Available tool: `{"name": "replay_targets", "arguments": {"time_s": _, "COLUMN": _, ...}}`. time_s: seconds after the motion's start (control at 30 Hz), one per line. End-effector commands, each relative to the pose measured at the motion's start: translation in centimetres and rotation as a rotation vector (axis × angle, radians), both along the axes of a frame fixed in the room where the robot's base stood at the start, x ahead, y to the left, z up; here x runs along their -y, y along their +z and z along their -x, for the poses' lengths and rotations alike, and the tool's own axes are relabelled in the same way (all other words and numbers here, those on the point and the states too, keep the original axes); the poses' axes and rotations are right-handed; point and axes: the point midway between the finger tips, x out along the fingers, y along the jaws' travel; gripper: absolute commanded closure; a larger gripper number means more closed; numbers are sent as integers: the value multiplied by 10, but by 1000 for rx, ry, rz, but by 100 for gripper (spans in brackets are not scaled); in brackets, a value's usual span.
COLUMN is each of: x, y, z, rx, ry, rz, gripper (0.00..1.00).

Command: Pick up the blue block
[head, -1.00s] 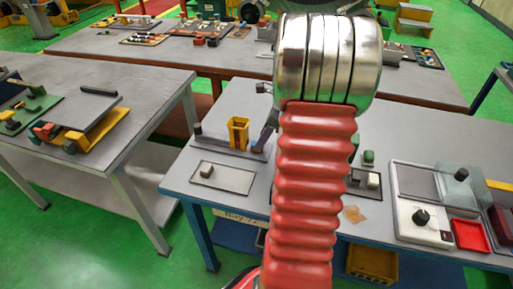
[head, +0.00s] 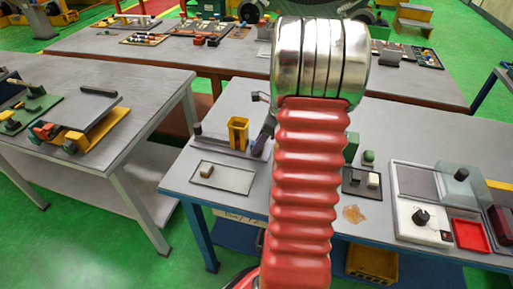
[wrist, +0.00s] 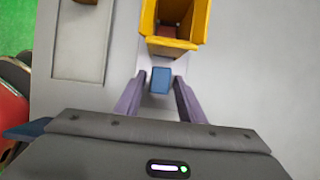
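The blue block (wrist: 160,80) shows in the wrist view on the light grey surface, just in front of the yellow bin (wrist: 174,28). My gripper (wrist: 161,79) is open, with one purple finger on each side of the block. A narrow gap seems to show on both sides. I cannot tell how high the fingertips are above the surface. In the head view my gripper (head: 262,137) shows partly beside the yellow bin (head: 237,134), left of my red arm. I cannot make out the blue block there.
A flat tray (head: 223,179) with a small block lies at the table's front left. Right of my arm are a green block (head: 368,156), a dark tray (head: 357,190) and a white device (head: 420,225). The yellow bin stands close ahead of my fingertips.

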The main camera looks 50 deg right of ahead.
Motion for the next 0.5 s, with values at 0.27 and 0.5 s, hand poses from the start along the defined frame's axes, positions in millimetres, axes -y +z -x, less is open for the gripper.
{"name": "replay_targets", "arguments": {"time_s": 0.27, "x": 0, "y": 0, "z": 0, "rx": 0, "ry": 0, "rz": 0, "gripper": 84}}
{"name": "replay_targets", "arguments": {"time_s": 0.5, "x": 0, "y": 0, "z": 0, "rx": 0, "ry": 0, "rz": 0, "gripper": 100}}
